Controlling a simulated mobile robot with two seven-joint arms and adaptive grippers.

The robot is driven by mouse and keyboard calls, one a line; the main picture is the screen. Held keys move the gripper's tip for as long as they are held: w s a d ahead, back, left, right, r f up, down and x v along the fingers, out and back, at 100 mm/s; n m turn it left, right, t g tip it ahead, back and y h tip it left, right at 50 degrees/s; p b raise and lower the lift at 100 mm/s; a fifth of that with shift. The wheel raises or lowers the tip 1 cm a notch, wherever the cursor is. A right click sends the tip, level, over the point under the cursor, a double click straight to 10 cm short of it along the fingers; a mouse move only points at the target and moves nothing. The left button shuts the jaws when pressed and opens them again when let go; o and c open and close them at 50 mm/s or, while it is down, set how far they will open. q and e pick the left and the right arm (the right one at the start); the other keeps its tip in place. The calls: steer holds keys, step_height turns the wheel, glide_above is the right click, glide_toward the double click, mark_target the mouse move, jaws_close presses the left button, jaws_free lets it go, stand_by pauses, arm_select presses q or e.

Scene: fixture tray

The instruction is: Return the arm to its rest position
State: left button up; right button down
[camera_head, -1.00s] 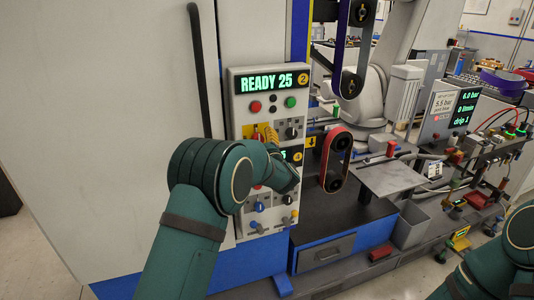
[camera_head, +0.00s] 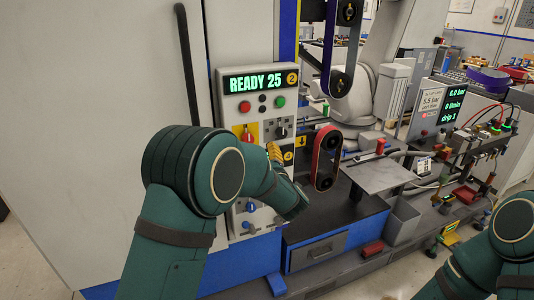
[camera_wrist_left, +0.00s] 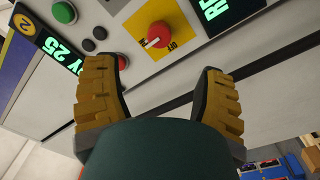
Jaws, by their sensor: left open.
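My left arm (camera_head: 190,180) reaches up in front of the grey control panel (camera_head: 232,122). My left gripper (camera_head: 274,153) is partly hidden behind the forearm, with yellow fingertips showing beside the panel's lower switches. In the left wrist view the gripper (camera_wrist_left: 160,75) is open and empty, its two ridged yellow fingers wide apart. The red rotary switch (camera_wrist_left: 158,34) on a yellow plate lies beyond the gap, apart from both fingers. It also shows in the head view (camera_head: 246,134). My right arm (camera_head: 500,250) is at the lower right; its gripper is out of view.
The panel's display (camera_head: 260,82) reads READY 25. A red-rimmed belt loop (camera_head: 326,158) and a grey plate (camera_head: 375,176) stand right of the left gripper. A blue-edged drawer (camera_head: 317,253) is below. A grey bin (camera_head: 402,221) stands farther right.

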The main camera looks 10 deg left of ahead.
arm_select(q)
steer(key=s+d+f+m+g+h+b, duration=0.15)
steer(key=s+f+m+h, duration=0.3)
steer(key=f, duration=0.85)
steer(key=s+f+m+g+h, duration=0.35)
steer(key=s+f+h, duration=0.2)
steer(key=f, duration=0.75)
steer(key=s+d+f+m+g+h, duration=0.1)
steer(key=s+f+m+g, duration=0.1)
steer(key=s, duration=0.6)
steer(key=s+d+f+m+g+h+b, duration=0.1)
steer(key=s+d+f+m+g, duration=0.1)
steer(key=s+f, duration=0.3)
steer(key=s+d+f+m+g+h, duration=0.1)
steer(key=s+f+g, duration=0.3)
steer(key=s, duration=0.7)
steer(key=shift+s+d+m+h+b, duration=0.15)
steer(key=shift+d+m+h+b, duration=0.2)
steer(key=shift+h, duration=0.25)
